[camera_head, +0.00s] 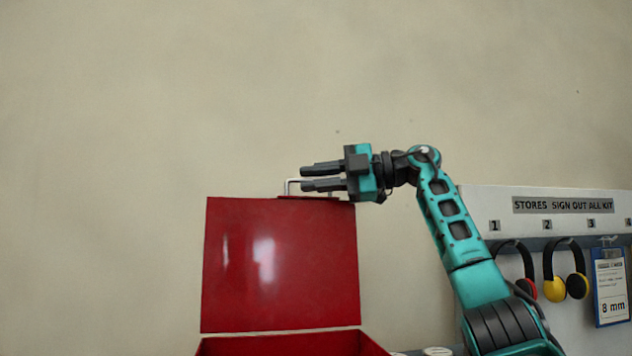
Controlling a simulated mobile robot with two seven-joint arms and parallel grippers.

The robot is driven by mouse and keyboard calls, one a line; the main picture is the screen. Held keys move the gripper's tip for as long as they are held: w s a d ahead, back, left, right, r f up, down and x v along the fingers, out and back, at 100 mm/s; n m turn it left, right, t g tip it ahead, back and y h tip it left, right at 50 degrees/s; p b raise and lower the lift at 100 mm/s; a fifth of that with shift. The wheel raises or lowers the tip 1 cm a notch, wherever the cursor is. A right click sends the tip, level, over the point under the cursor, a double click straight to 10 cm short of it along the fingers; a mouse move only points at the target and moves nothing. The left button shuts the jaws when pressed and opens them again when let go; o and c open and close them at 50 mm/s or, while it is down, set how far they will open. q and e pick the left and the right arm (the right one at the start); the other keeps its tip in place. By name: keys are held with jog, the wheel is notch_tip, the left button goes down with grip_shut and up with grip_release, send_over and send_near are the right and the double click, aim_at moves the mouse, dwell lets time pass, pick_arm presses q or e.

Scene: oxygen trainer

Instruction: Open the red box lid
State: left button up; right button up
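The red box lid (280,265) stands up, close to upright, with its glossy face toward me. The red box (270,346) below it shows only its upper rim at the bottom of the picture; its inside is mostly out of view. A pale wire handle (287,187) sticks up from the lid's top edge. My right gripper (304,178) is at the lid's top edge beside the handle, fingers pointing left with a gap between them. It overlaps the handle in the picture; I cannot tell whether they touch. My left gripper is not in view.
At the right, a board with a stores sign (563,205) holds headsets (566,270) on hooks and a blue clipboard (610,285). My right arm passes in front of its left end. The wall behind is plain, with free room above and left of the lid.

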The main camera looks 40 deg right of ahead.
jog(key=shift+o, duration=1.4)
jog(key=shift+s+a+r, duration=0.15)
jog(key=shift+s+r, duration=0.1)
jog(key=shift+r, duration=0.05)
jog(key=shift+o, duration=0.2)
jog(key=shift+f, duration=0.1)
jog(key=v, duration=1.3)
jog(key=shift+w, duration=0.15)
